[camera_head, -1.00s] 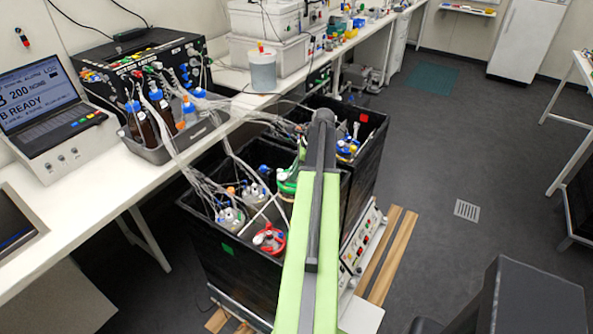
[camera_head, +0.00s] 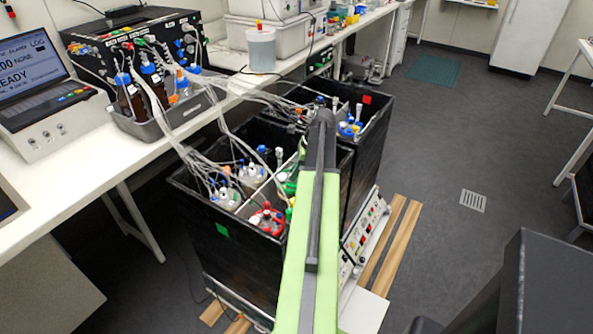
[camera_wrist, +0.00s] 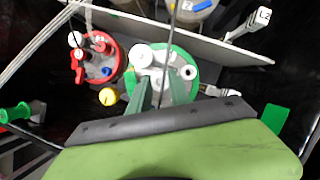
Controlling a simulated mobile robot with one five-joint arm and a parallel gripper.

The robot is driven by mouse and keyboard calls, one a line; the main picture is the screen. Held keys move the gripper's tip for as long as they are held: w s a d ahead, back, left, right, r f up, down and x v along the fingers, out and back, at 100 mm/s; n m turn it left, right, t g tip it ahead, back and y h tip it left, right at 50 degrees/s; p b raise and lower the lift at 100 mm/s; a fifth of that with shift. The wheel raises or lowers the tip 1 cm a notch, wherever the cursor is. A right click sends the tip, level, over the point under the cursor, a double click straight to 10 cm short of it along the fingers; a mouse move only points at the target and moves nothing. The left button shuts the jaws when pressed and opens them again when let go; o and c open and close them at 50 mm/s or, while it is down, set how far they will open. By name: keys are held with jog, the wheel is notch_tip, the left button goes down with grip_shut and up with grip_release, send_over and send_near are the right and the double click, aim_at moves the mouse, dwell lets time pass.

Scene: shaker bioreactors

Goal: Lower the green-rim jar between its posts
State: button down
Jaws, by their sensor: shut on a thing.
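The green-rim jar (camera_wrist: 187,56) is in the middle of the wrist view, seen from above, with white caps on its lid. My gripper (camera_wrist: 158,92) is shut on it at the near side of the lid. In the head view only a bit of the green rim (camera_head: 290,186) shows inside the near black box, left of my arm, which hides the rest and my gripper. The jar's body, its base and any posts under it are hidden, so I cannot tell its height above the floor of the box.
A red-rim jar (camera_wrist: 112,60) stands close left of the green-rim jar; it also shows in the head view (camera_head: 268,221). A pale divider (camera_wrist: 235,45) runs behind them. The black box (camera_head: 222,262) has high walls. Loose tubes (camera_head: 205,125) cross from the bench.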

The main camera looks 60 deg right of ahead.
jog(key=shift+f+b, duration=0.35)
jog(key=shift+f, duration=0.4)
jog(key=shift+f+b, duration=2.7)
dwell(0.7)
jog(key=c, duration=1.1)
grip_release()
jog(key=shift+r, duration=0.1)
jog(key=p+v, duration=1.6)
jog(key=v, duration=0.1)
jog(key=shift+r, duration=0.15)
